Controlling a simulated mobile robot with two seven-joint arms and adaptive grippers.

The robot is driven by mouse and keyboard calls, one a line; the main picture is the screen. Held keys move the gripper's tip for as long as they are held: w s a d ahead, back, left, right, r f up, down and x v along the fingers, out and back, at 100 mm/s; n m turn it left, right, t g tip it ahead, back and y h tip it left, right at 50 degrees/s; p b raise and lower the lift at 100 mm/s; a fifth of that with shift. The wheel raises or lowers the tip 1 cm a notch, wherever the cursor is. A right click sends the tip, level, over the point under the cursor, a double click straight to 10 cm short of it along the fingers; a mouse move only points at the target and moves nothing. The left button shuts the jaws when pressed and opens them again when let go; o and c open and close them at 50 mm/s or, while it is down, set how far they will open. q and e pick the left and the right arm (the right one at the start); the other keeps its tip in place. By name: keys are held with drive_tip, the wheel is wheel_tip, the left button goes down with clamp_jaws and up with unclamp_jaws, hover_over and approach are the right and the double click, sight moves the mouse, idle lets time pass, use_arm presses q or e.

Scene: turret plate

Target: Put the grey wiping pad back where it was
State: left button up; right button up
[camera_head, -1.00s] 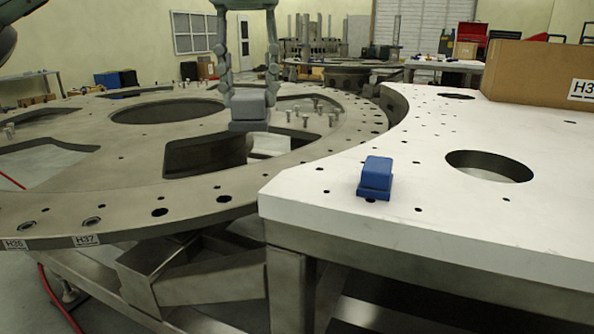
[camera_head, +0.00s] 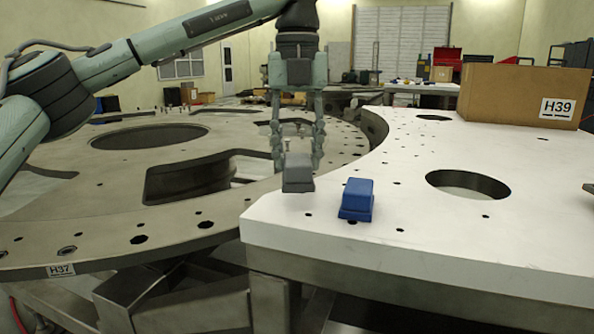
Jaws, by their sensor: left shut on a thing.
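The grey wiping pad (camera_head: 298,178) is in the middle of the head view, upright between the fingertips of my left gripper (camera_head: 298,160). The gripper points down and is shut on the pad. The pad appears over the left edge of the white table (camera_head: 420,245), beside the round metal plate. Whether it touches the table or hangs just above it I cannot tell. A similar blue pad (camera_head: 357,200) stands on the white table, just right of and nearer than the grey one, apart from it. My right gripper cannot be made out.
The round metal turret plate (camera_head: 110,205) with large cutouts and bolts lies on the left. A cardboard box (camera_head: 515,95) labelled H39 stands at the back right of the table. The table has a large round hole and small holes. A small dark tip shows at the right edge.

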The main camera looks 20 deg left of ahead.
sight(297, 158)
use_arm(q)
drive_tip(key=shift+f, duration=1.65)
drive_tip(key=shift+f, duration=0.15)
drive_tip(key=o, duration=1.1)
wheel_tip(297, 158, up, 8)
drive_tip(key=shift+f, duration=0.1)
